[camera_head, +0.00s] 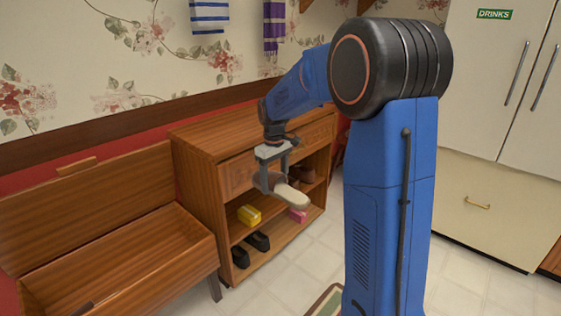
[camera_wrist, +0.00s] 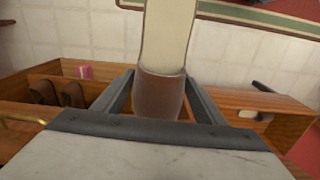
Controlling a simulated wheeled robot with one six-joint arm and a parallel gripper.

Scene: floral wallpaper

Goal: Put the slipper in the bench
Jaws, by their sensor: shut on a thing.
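My gripper (camera_head: 268,182) is shut on a slipper (camera_head: 290,195) with a pale sole and a brown upper, held in the air in front of the shoe cabinet. In the wrist view the slipper (camera_wrist: 163,75) sits between the two fingers, brown part at the fingers and pale part pointing away. The wooden bench (camera_head: 180,246) stands at the left with its lid (camera_head: 85,213) raised and its box open.
The wooden shoe cabinet (camera_head: 215,150) stands right of the bench, holding a yellow item (camera_head: 249,215), black shoes (camera_head: 258,241), a pink item (camera_head: 297,215) and brown shoes. A white fridge (camera_head: 490,90) is at the right. Tiled floor lies free in front.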

